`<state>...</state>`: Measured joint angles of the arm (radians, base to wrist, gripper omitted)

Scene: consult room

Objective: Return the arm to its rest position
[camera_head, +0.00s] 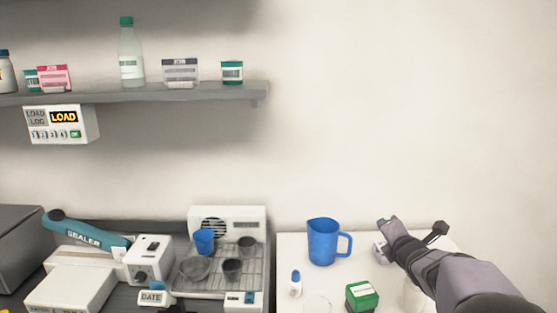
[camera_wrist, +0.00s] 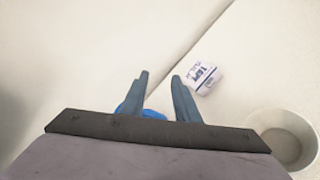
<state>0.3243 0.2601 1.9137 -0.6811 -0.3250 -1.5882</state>
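My arm reaches in from the lower right in the camera_head view, over the right end of the white table (camera_head: 292,262). My gripper (camera_head: 383,228) is above the table at the right of the blue jug (camera_head: 321,242) and apart from it. In the camera_wrist view my gripper (camera_wrist: 161,77) has its two fingers apart, with nothing held between them. Something blue (camera_wrist: 131,108) shows partly behind the fingers there. A small white labelled box (camera_wrist: 205,77) lies just right of the fingertips.
A pale cup (camera_wrist: 285,138) stands near my gripper. A green-topped box (camera_head: 362,296) and a small blue-capped bottle (camera_head: 295,283) stand on the table. At left are a tray unit with cups (camera_head: 227,213) and a sealer (camera_head: 85,233). The wall above my arm is clear.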

